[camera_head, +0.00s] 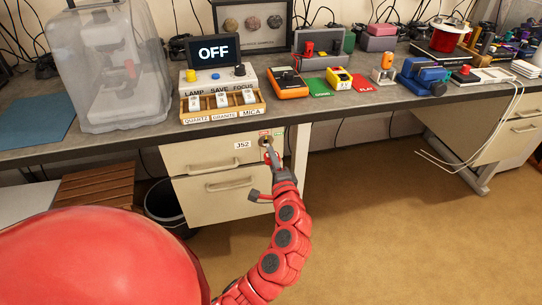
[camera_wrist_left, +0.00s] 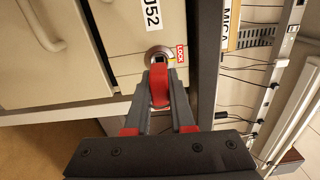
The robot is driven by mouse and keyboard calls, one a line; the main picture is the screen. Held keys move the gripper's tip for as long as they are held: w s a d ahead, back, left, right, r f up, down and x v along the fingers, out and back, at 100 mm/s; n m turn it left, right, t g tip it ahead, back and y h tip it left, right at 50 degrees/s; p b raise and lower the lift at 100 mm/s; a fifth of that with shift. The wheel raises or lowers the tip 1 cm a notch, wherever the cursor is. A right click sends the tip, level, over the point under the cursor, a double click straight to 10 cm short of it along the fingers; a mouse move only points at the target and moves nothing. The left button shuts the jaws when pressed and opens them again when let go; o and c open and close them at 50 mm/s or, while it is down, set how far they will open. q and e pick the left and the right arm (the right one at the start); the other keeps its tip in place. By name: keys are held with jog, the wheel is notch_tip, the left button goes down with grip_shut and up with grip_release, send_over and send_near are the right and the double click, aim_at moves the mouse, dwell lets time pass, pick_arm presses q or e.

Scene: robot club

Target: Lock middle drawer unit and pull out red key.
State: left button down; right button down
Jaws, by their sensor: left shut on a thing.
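In the head view the gripper hides most of the key. My right gripper is not in view.
The bench top (camera_head: 150,134) overhangs the unit. A switch box (camera_head: 222,104) and an OFF display (camera_head: 214,51) stand above it. A dark bin (camera_head: 163,205) is left of the unit. Another drawer unit (camera_head: 513,140) is at the far right; the floor between is open.

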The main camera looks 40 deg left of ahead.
pick_arm(q)
jog(key=shift+s+d, duration=0.25)
dwell(0.3)
jog(key=shift+b+v, duration=0.45)
jog(key=shift+v, duration=2.05)
